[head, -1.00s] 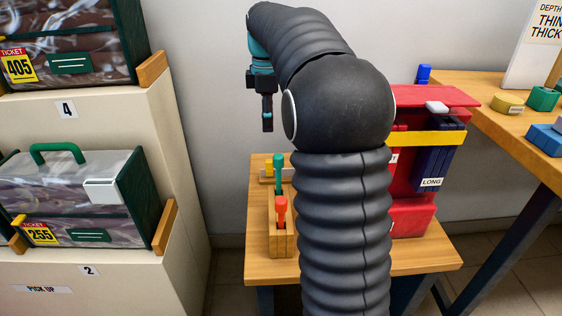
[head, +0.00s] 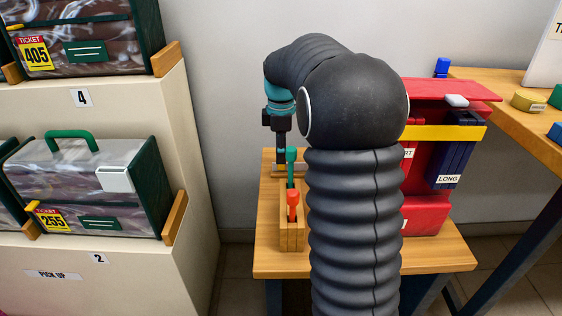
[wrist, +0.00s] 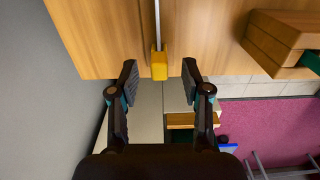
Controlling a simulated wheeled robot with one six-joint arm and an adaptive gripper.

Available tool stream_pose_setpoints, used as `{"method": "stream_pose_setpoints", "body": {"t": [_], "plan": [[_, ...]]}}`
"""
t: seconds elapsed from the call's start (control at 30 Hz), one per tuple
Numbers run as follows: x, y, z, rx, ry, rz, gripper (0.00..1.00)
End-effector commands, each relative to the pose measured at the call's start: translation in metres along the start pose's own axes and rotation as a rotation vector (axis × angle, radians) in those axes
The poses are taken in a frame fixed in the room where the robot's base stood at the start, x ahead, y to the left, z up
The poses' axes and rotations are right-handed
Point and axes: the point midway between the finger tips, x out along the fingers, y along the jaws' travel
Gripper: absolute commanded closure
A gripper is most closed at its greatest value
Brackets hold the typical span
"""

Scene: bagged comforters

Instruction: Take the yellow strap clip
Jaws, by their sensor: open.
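A small yellow block (wrist: 158,64), which looks like the yellow strap clip, sits at the end of a thin pale rail on the wooden table, close to its edge. In the wrist view, my gripper (wrist: 159,78) is open, with one finger on each side of the block's line and clear gaps between. The block is just beyond the fingertips. In the head view, my gripper (head: 280,138) points down above the back left of the small table (head: 370,262), behind the green-handled tool. The yellow block cannot be made out there.
A wooden holder (head: 291,237) with green (head: 291,160) and red (head: 293,200) handled tools stands near my gripper; the holder also shows in the wrist view (wrist: 275,42). A red rack (head: 425,215) with a yellow band stands right. Shelves with bagged comforters (head: 85,175) are left.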

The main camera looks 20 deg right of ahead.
Motion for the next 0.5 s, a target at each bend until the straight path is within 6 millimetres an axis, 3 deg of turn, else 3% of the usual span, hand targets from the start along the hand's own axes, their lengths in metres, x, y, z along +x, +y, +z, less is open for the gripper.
{"method": "stream_pose_setpoints", "body": {"t": [0.13, 0.43, 0.5], "plan": [[0.017, 0.000, 0.000, 0.000, 0.000, -0.001, 0.52], [0.020, 0.001, 0.000, 0.000, 0.000, 0.001, 0.52], [0.020, 0.001, 0.000, 0.000, 0.000, 0.001, 0.69]]}}
